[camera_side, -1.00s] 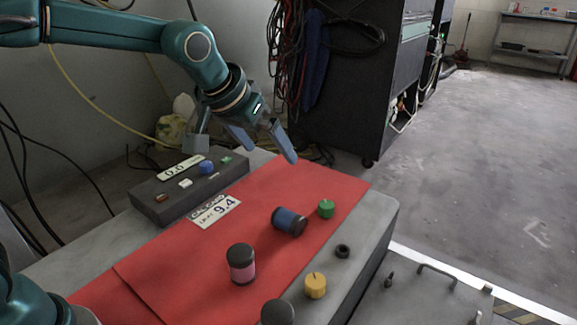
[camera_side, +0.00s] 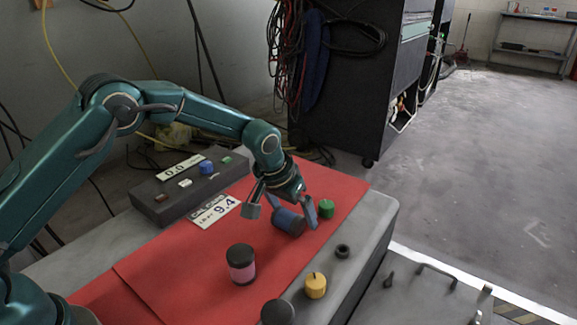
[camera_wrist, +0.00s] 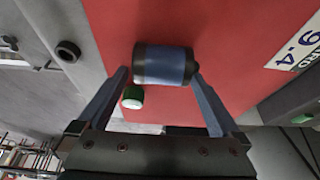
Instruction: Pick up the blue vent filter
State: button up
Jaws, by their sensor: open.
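The blue vent filter (camera_side: 288,222) is a blue cylinder with dark ends, lying on its side on the red mat. My gripper (camera_side: 293,212) is open and low over it in the side view, with one finger on either side and partly covering it. In the wrist view the blue vent filter (camera_wrist: 164,66) lies crosswise just beyond the fingertips of my gripper (camera_wrist: 160,76). The left fingertip is near one dark end and the right fingertip near the other. I cannot tell whether either finger touches it.
A pink cylinder with dark ends (camera_side: 241,264) stands upright on the red mat (camera_side: 180,270). A yellow knob (camera_side: 315,286) and black ring (camera_side: 342,251) are on the grey edge. A grey control box (camera_side: 165,196) lies behind.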

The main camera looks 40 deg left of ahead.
jog(key=shift+f, duration=0.1)
jog(key=c, duration=1.3)
